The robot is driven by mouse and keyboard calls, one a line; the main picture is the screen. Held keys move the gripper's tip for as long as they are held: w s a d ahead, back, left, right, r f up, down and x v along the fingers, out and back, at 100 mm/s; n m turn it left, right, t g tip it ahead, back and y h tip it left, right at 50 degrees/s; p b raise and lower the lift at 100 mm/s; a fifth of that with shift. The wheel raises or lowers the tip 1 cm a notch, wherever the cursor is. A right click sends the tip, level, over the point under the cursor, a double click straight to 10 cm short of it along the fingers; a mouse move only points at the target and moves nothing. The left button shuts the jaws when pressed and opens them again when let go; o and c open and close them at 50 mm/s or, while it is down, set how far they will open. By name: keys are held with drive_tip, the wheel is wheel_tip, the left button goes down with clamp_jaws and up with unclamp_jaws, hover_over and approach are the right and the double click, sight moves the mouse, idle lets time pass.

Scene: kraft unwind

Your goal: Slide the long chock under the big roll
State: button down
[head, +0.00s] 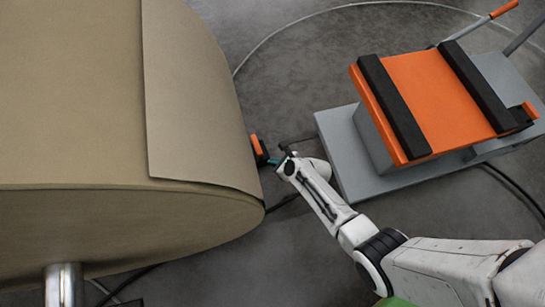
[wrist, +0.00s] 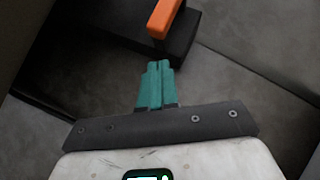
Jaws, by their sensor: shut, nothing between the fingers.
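The big roll (head: 75,100) is a wide brown paper roll filling the left of the head view, with a loose sheet end on its side. The long chock is black with an orange bar; its end (head: 258,150) shows at the roll's right edge, and the rest is hidden by the roll in this view. In the wrist view the chock (wrist: 180,42) lies on the floor just ahead of my fingertips. My gripper (head: 281,160) has teal fingers, shut together with nothing between them. The fingertips (wrist: 158,66) point at the chock's near side; I cannot tell whether they touch it.
A grey cart (head: 365,165) with an orange top and black pads (head: 392,105) stands right of my gripper. A metal shaft (head: 64,285) sticks out of the roll's end. Dark cables cross the floor. Open grey floor (head: 290,85) lies between roll and cart.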

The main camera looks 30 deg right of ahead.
drive_tip(key=d+p+v, duration=0.1)
drive_tip(key=p+v, duration=0.5)
drive_tip(key=v, duration=0.5)
drive_tip(key=shift+f, duration=0.15)
